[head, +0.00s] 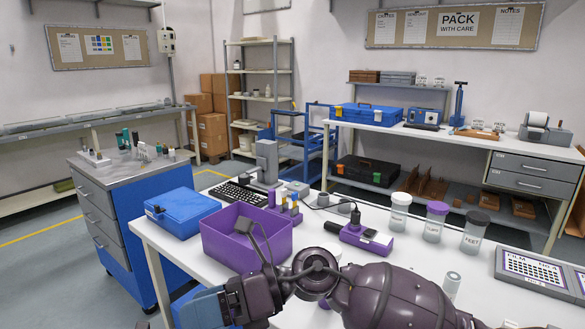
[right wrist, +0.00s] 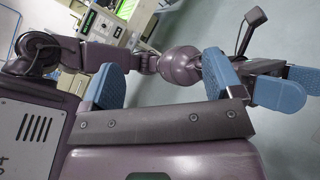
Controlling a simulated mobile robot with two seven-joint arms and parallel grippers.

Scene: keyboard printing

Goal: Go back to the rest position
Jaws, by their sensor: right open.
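My right gripper (head: 204,308) is at the bottom left of the head view, in front of the white table's near edge. Its dark purple arm comes in from the lower right. In the right wrist view its two blue fingers (right wrist: 160,72) stand wide apart with nothing between them. Another gripper, my left one (right wrist: 282,86), shows at the right of the right wrist view with blue fingers. It is seen at an angle, and I cannot tell whether it is open. I cannot make it out in the head view.
The white table (head: 345,213) holds a purple bin (head: 246,240), blue case (head: 182,212), keyboard (head: 237,195), purple device (head: 366,238) and several lidded jars (head: 436,220). The bin is close behind my right arm. A blue drawer cabinet (head: 140,215) stands left. Grey floor (head: 58,268) is free beyond it.

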